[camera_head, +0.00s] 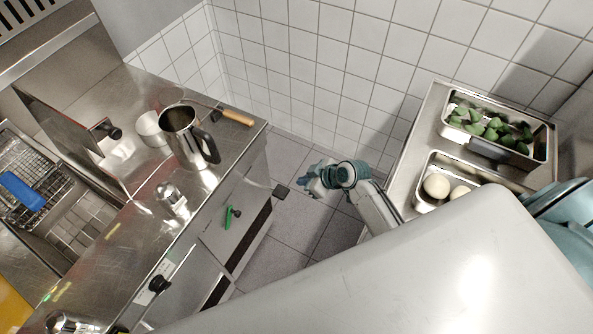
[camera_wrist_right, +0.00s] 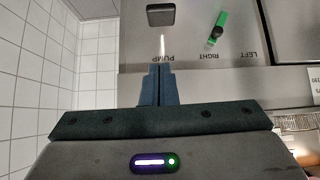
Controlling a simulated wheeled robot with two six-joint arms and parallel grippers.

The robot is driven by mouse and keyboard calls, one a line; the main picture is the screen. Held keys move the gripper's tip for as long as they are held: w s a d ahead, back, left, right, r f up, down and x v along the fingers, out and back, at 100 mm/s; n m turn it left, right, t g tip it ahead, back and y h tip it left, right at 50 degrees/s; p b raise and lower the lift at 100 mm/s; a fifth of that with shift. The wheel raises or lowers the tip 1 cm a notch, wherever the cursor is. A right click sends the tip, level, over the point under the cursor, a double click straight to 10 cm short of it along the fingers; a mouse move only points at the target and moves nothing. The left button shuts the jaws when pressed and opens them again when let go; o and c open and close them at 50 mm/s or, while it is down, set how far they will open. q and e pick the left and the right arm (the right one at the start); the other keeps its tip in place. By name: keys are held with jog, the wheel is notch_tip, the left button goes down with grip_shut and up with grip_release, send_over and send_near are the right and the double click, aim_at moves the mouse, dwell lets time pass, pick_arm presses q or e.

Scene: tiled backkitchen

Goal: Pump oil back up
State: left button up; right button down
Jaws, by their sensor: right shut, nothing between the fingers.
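The fryer cabinet's front (camera_head: 222,240) faces my right arm. A dark square pump knob (camera_head: 281,191) sticks out from it near its right end. In the right wrist view the knob (camera_wrist_right: 160,15) lies straight ahead of the fingertips, with a thin light stem below it and an upside-down PUMP label. A green lever (camera_head: 228,217) is to the left of the knob; it also shows in the right wrist view (camera_wrist_right: 216,30) by the LEFT and RIGHT labels. My right gripper (camera_head: 305,182) is shut and empty, a short way from the knob. My left gripper is out of view.
On the steel top stand a metal jug (camera_head: 185,140), a white bowl (camera_head: 149,128) and a wooden-handled tool (camera_head: 238,117). A fryer basket (camera_head: 25,165) is at left. On the right counter are a tray of green pieces (camera_head: 495,125) and one with pale round items (camera_head: 437,185). Tiled floor (camera_head: 300,225) lies between.

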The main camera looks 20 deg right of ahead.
jog(key=shift+s+a+r, duration=0.2)
jog(key=shift+s+r, duration=0.05)
jog(key=shift+r, duration=0.15)
jog(key=shift+f, duration=0.1)
jog(key=b, duration=0.8)
send_over(278, 190)
jog(key=s+d, duration=0.2)
notch_tip(278, 190, down, 7)
jog(key=shift+s+f, duration=0.15)
jog(key=shift+f, duration=0.05)
notch_tip(278, 190, down, 2)
jog(key=shift+b, duration=0.9)
jog(key=shift+f+b, duration=0.7)
jog(key=shift+f, duration=0.1)
